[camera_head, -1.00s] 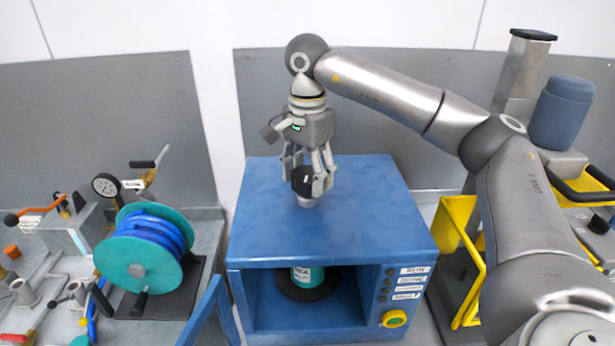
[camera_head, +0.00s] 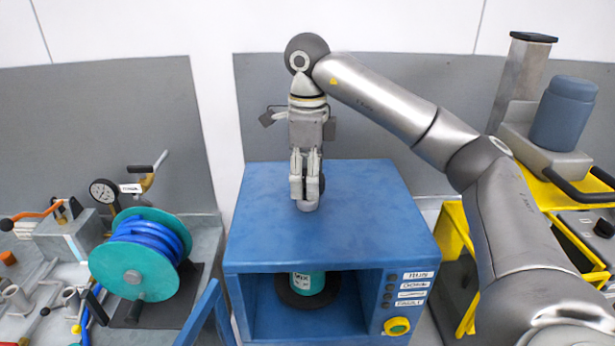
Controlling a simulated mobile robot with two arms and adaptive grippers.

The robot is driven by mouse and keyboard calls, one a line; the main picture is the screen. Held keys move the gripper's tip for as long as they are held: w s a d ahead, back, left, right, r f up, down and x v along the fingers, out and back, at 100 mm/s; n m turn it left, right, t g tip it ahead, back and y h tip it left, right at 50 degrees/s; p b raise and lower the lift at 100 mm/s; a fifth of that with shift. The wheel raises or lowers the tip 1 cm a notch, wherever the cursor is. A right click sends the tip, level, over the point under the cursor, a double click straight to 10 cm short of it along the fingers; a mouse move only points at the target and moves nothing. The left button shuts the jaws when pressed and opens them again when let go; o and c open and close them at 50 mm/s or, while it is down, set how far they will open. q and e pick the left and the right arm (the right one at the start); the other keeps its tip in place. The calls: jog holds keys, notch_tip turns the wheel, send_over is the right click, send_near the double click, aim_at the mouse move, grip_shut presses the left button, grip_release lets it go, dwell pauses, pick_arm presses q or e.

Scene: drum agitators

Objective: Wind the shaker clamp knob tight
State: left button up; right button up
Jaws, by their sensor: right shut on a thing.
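The blue shaker cabinet (camera_head: 270,225) stands in the middle, its front open. The black clamp knob (camera_head: 322,184) is on top, on a short grey post (camera_head: 308,205); most of it is hidden by my fingers. My right gripper (camera_head: 307,188) points straight down from above and is shut on the knob. A teal can (camera_head: 308,281) with a white label stands inside the cabinet on a dark round base (camera_head: 290,296); its top is hidden by the cabinet roof. My left gripper is not in view.
A blue door (camera_head: 208,314) stands open at the cabinet's lower left. A teal reel with blue hose (camera_head: 130,270) and a gauge (camera_head: 103,191) are on the left bench. A yellow frame (camera_head: 455,230) is on the right. A yellow button (camera_head: 397,326) is on the cabinet front.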

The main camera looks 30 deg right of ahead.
jog(key=m, duration=0.3)
jog(key=shift+r+m, duration=0.1)
jog(key=shift+m, duration=0.2)
jog(key=m+p, duration=0.1)
jog(key=m, duration=0.3)
jog(key=shift+m, duration=0.3)
jog(key=m, duration=0.4)
jog(key=shift+m+p, duration=0.3)
jog(key=shift+m, duration=1.8)
jog(key=o, duration=1)
jog(key=shift+o, duration=0.2)
